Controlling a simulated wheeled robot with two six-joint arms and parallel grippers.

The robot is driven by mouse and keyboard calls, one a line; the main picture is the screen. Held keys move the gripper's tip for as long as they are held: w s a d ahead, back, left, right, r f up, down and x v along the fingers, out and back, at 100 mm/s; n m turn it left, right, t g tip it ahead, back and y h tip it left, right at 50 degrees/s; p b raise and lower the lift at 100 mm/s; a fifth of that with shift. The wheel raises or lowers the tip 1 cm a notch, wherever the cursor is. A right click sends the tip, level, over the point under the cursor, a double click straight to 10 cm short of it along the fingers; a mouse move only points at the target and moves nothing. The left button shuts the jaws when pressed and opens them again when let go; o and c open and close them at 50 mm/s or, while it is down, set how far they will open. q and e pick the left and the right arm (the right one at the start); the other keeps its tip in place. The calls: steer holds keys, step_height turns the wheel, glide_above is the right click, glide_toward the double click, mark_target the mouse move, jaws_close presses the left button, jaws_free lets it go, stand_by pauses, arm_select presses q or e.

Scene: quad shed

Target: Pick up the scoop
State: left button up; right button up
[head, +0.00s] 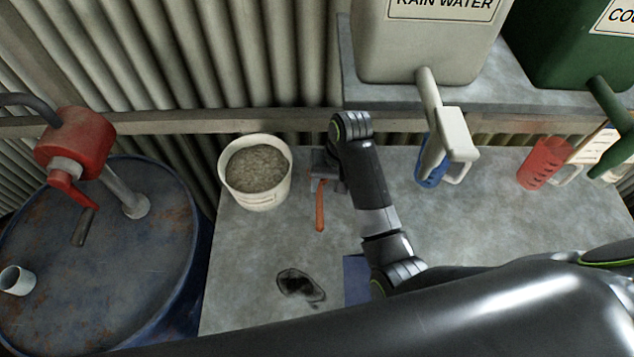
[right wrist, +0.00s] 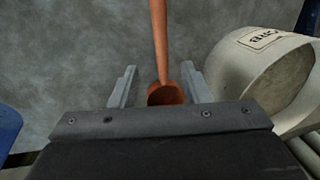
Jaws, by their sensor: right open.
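The orange-brown scoop (head: 320,207) lies on the grey bench, right of the pale bucket, its handle pointing toward the front of the bench. My right gripper (head: 323,178) is over its far end. In the right wrist view, my right gripper (right wrist: 158,88) is open, with one finger on each side of the scoop (right wrist: 160,45). The scoop's bowl shows between the fingers, close to the gripper body, which hides part of it. I cannot tell whether the fingers touch it. My left gripper is not in view.
The bucket (head: 237,193) of grey grit stands close left of my right gripper. A blue jug (head: 431,170) and red jug (head: 541,163) stand under taps on the right. A blue drum (head: 110,270) stands left. A dark patch (head: 299,286) and blue flat thing (head: 355,278) lie in front.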

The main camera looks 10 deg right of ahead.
mark_target(320, 201)
steer(key=shift+s+a+f, duration=0.2)
steer(key=shift+s+f, duration=0.05)
steer(key=shift+f, duration=0.35)
steer(key=shift+a+f+p, duration=0.1)
steer(key=shift+f+p, duration=0.2)
steer(key=shift+p, duration=0.15)
steer(key=f, duration=0.1)
steer(key=f+p, duration=0.1)
steer(key=f, duration=0.1)
steer(key=shift+w+a+f, duration=0.1)
steer(key=shift+w+a, duration=0.05)
steer(key=shift+a, duration=0.25)
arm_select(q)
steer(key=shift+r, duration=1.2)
arm_select(e)
steer(key=shift+a+f, duration=0.1)
steer(key=shift+f, duration=0.55)
jaws_close()
